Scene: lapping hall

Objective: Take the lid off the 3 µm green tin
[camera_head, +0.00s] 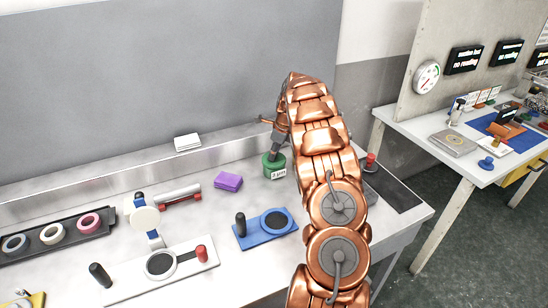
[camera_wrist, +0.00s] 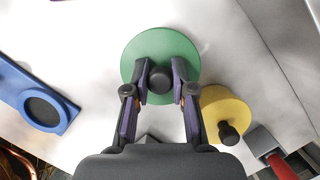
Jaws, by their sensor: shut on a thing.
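The green tin (camera_head: 275,168) stands on the metal bench, with a white label reading about 3 µm on its side. My gripper (camera_head: 274,152) reaches down onto its top. In the wrist view, the round green lid (camera_wrist: 160,42) fills the upper middle. Its dark knob (camera_wrist: 160,88) sits between the two fingers of my gripper (camera_wrist: 161,80), which are shut on it. The lid looks level, and I see no clear gap between lid and tin. The tin's body is hidden under the lid in the wrist view.
A yellow lid with a dark knob (camera_wrist: 226,106) is close on the right in the wrist view; my arm hides it in the head view. A blue plate (camera_head: 250,234) and a purple block (camera_head: 228,181) lie nearby. A red-handled tool (camera_wrist: 280,164) is at lower right.

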